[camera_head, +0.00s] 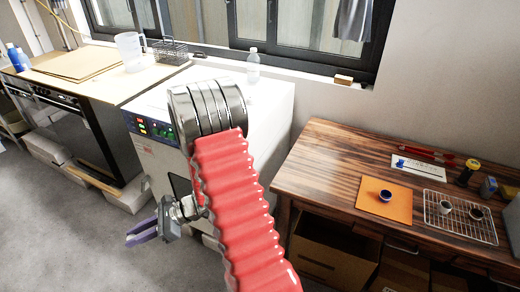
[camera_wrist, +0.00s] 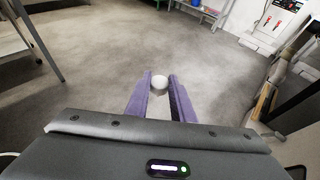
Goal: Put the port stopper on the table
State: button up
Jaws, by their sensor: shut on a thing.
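My gripper (camera_head: 136,236) hangs in front of the drying oven (camera_head: 165,160), low over the floor and left of the table. In the wrist view its two purple fingers are shut on a small white rounded piece, which I take for the port stopper (camera_wrist: 159,82). The stopper sits at the fingertips with bare floor behind it. I cannot make it out in the head view. The dark wooden table (camera_head: 325,165) stands to the right, apart from my gripper.
On the table are an orange mat (camera_head: 370,202) with a small dark blue cup (camera_head: 385,195), a wire rack (camera_head: 470,232) with small cups, a white card (camera_head: 418,168) and red tools (camera_head: 430,152). The table's left part is clear. Cardboard boxes (camera_head: 335,255) stand under it.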

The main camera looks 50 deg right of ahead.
aim_at(320, 171)
jog(key=u, duration=0.1)
jog(key=k, duration=1.4)
jog(key=z, duration=0.85)
jog(key=i, duration=0.9)
jog(key=z, duration=0.1)
